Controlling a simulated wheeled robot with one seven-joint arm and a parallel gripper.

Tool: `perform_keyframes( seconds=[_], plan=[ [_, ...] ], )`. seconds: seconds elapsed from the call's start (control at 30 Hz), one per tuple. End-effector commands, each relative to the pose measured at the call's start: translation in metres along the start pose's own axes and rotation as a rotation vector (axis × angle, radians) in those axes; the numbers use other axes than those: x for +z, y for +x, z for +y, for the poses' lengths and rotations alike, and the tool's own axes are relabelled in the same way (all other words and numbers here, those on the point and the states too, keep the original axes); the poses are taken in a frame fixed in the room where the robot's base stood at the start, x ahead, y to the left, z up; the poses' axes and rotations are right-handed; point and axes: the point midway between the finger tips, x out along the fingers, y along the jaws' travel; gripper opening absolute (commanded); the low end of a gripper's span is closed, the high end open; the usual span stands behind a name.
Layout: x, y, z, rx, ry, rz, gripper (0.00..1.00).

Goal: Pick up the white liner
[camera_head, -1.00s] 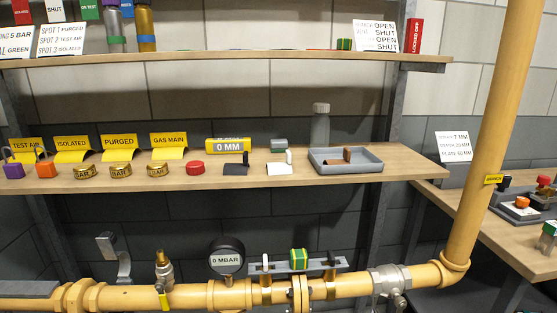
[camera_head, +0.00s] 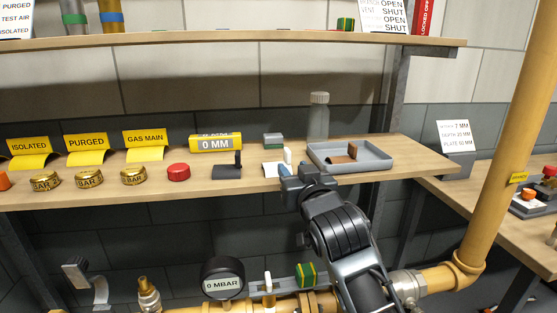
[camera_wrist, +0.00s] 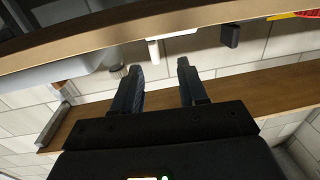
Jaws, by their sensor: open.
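The white liner (camera_head: 271,169) stands on the middle shelf, a flat white piece with an upright tab at its right. It also shows in the wrist view (camera_wrist: 153,52), its tab appearing between my fingertips and beyond them. My gripper (camera_head: 296,171) is open and empty at the shelf's front edge, in front of the liner and partly covering its right side. In the wrist view, my gripper (camera_wrist: 160,67) has its two fingers apart. I cannot tell how far the fingertips are from the tab.
A dark liner (camera_head: 227,171) of similar shape stands left of the white one. A grey tray (camera_head: 375,162) holding brown pieces is close on the right. A clear bottle (camera_head: 319,120) and a grey-green block (camera_head: 273,139) stand behind. The upper shelf (camera_head: 220,43) runs overhead.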

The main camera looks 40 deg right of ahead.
Motion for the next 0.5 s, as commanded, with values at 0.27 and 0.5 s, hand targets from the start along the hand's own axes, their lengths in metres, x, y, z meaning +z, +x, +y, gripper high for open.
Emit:
perform_keyframes(
  seconds=[0.27, 0.5],
  plan=[
    [-0.012, 0.026, 0.005, 0.016, 0.004, 0.006, 0.43],
    [-0.015, 0.052, 0.007, 0.017, 0.004, 0.006, 0.43]
  ],
)
